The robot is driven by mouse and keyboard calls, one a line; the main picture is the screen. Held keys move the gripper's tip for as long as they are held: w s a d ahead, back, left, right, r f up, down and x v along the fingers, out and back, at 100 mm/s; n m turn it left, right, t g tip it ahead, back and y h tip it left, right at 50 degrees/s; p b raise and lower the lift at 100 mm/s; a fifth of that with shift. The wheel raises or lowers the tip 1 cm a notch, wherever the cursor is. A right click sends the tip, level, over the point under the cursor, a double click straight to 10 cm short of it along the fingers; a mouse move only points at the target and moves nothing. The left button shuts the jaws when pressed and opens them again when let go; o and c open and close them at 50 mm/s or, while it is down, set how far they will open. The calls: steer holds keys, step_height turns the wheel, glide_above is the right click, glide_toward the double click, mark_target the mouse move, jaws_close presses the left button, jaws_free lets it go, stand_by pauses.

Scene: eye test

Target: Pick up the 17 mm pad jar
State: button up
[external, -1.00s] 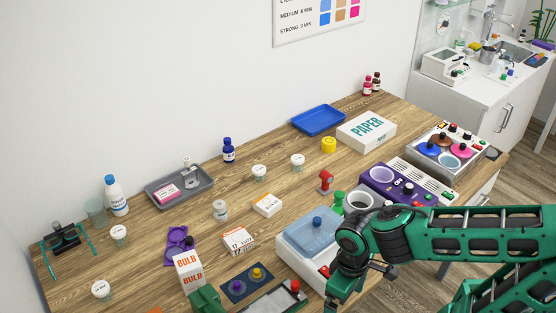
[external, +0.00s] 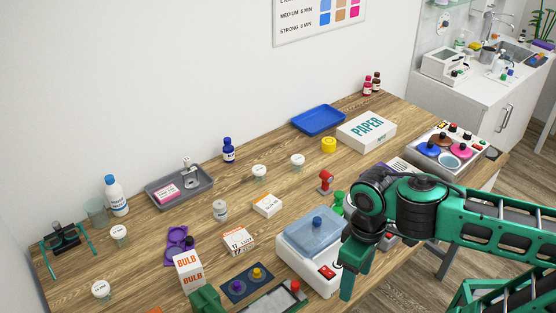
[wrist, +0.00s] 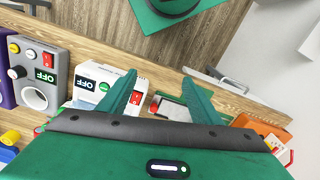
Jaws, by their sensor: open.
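Several small clear jars with white lids stand on the wooden table in the external view: one at the front left (external: 101,290), one behind it (external: 118,233), one at mid-table (external: 220,210), and two further back (external: 259,172) (external: 298,161). Their lid print is too small to tell which is the 17 mm pad jar. My gripper (external: 355,270) points down at the table's front right, well to the right of all these jars. In the wrist view my gripper (wrist: 160,86) is open and empty, fingers apart; no jar is clearly seen there.
Near the jars stand a "17" carton (external: 238,241), a white carton (external: 267,205), a BULB box (external: 188,270) and a grey tray (external: 205,189). A white device with a blue lid (external: 312,240) stands between my gripper and the jars. Bare wood lies around the back jars.

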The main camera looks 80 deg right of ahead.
steer(key=w+d+f+n+t+y, duration=0.1)
steer(key=w+d+n, duration=0.25)
steer(key=w, duration=1.25)
steer(key=w+d+f+n+t+y, duration=0.15)
steer(key=w+n, duration=0.25)
steer(key=w, duration=1.1)
steer(key=w+d+f+n+t+y, duration=0.1)
steer(key=w+d+f+n+t, duration=0.2)
steer(key=w, duration=1.3)
steer(key=w+d+r+n+t+y, duration=0.1)
steer(key=w+d+r+t+y, duration=0.15)
steer(key=w+d, duration=0.4)
steer(key=w+d+r+n+t+y, duration=0.1)
steer(key=w+d+r+t, duration=0.25)
steer(key=d, duration=0.55)
glide_toward(119, 235)
steer(key=shift+w+d+f, duration=0.25)
steer(key=shift+d+f, duration=0.55)
steer(key=shift+f, duration=0.05)
steer(key=x, duration=0.5)
steer(key=shift+f, duration=0.1)
steer(key=shift+d+x, duration=0.2)
steer(key=shift+x, duration=2.7)
steer(key=shift+w+f, duration=0.1)
steer(key=shift+c, duration=0.4)
